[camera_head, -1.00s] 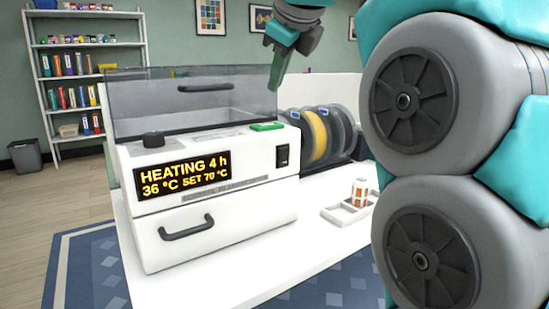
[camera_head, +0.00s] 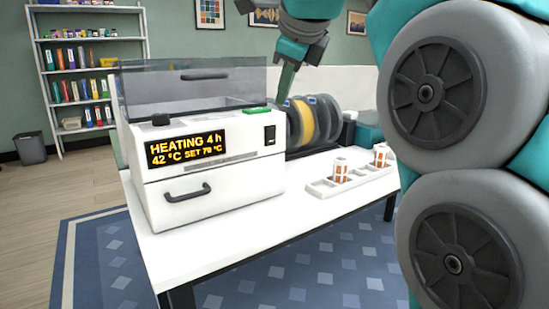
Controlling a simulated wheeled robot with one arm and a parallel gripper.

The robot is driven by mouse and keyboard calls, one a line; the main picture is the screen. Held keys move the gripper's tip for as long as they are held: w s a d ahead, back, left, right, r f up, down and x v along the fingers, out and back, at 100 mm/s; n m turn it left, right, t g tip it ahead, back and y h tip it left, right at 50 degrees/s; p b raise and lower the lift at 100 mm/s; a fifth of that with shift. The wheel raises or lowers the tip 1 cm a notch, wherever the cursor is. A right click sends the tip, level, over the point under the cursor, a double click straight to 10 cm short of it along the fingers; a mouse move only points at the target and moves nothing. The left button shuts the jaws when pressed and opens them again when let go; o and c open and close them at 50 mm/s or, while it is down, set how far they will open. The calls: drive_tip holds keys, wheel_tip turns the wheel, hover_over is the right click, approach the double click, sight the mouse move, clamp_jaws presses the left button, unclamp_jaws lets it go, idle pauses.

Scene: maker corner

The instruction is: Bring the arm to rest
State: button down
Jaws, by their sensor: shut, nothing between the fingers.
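My gripper (camera_head: 284,88) is at the top middle, pointing down beside the right end of the filament dryer's lid. Its fingers are shut with nothing between them. My teal and grey arm links fill the right side and hide what is behind them. The white filament dryer (camera_head: 205,165) stands on the table, its smoky clear lid (camera_head: 190,92) over the top. Its display (camera_head: 186,150) reads HEATING 4 h, 42 °C, SET 70 °C.
Several spools (camera_head: 308,122) stand right of the dryer. A white tray (camera_head: 325,187) holds two orange-and-white containers (camera_head: 341,170). A teal box (camera_head: 369,131) sits behind. The white table (camera_head: 240,225) is bare in front of the dryer. A shelf (camera_head: 90,70) and bin (camera_head: 30,148) stand far left.

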drive_tip(key=s+d+f+n+g+h, duration=0.1)
drive_tip(key=s+d+f+n+g, duration=0.2)
drive_tip(key=f, duration=0.5)
drive_tip(key=s+d+f+n+g, duration=0.1)
drive_tip(key=s+d+f+n, duration=0.3)
drive_tip(key=f, duration=0.4)
drive_tip(key=s+d+f+n+g+h, duration=0.15)
drive_tip(key=s+f+n, duration=0.3)
drive_tip(key=f, duration=0.45)
drive_tip(key=s+d+f+n+g, duration=0.2)
drive_tip(key=s+f+n, duration=0.3)
drive_tip(key=s+f, duration=0.4)
drive_tip(key=s+d+f+n+g, duration=0.2)
drive_tip(key=s+f+n, duration=0.3)
drive_tip(key=s+f, duration=0.5)
drive_tip(key=shift+s+d+f, duration=0.25)
drive_tip(key=shift+s+d, duration=0.2)
drive_tip(key=shift+s, duration=0.25)
